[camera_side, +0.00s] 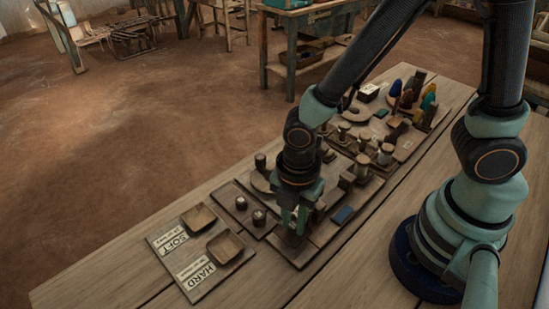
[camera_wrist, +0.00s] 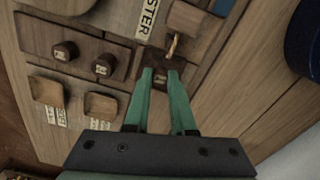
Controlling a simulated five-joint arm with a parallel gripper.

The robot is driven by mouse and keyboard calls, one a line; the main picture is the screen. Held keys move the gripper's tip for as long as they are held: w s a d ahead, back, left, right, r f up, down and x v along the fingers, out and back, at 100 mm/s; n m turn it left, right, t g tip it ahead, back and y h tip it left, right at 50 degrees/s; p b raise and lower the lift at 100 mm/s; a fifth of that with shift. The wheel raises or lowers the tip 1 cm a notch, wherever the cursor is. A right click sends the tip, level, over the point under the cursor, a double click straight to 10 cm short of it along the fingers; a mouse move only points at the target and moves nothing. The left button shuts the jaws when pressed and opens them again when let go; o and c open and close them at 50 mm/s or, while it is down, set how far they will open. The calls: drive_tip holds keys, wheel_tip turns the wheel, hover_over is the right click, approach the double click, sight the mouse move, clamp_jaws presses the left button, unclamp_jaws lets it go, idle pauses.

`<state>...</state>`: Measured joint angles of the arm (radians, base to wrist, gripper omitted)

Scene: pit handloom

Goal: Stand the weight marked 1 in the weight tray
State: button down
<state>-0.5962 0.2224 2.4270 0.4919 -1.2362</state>
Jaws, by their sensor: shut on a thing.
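My gripper (camera_side: 291,231) points down over a dark wooden square at the front of the boards. It is shut on a small dark weight (camera_wrist: 160,80) with a pale mark on top, seen between the fingertips in the wrist view; the mark is too small to read. The fingers mostly hide it in the side view, and I cannot tell whether it touches the wood below. Two dark weights with pale tops, a left one (camera_side: 241,203) and a right one (camera_side: 258,218), stand apart on a dark brown tray (camera_wrist: 32,38) to the left of my gripper.
A board (camera_side: 187,274) marked SOFT and HARD, with two shallow wooden dishes, lies at the left. A partly hidden label ending STER (camera_wrist: 147,18) and a brass loop (camera_wrist: 173,45) lie near the fingertips. Several pegs and coloured cones crowd the boards behind. The table's front is bare.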

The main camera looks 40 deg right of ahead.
sight(293, 225)
drive_tip(key=shift+f, duration=0.1)
drive_tip(key=c, duration=0.8)
unclamp_jaws()
drive_tip(key=shift+o, duration=0.2)
wheel_tip(293, 225, up, 12)
drive_tip(key=w+d+r+m+t, duration=0.2)
drive_tip(key=d+r+m, duration=0.2)
drive_tip(key=d+m, duration=0.4)
drive_tip(key=w+d+r+m+t, duration=0.3)
drive_tip(key=d+r+m, duration=0.2)
drive_tip(key=m, duration=0.8)
drive_tip(key=d, duration=0.3)
drive_tip(key=shift+t, duration=0.3)
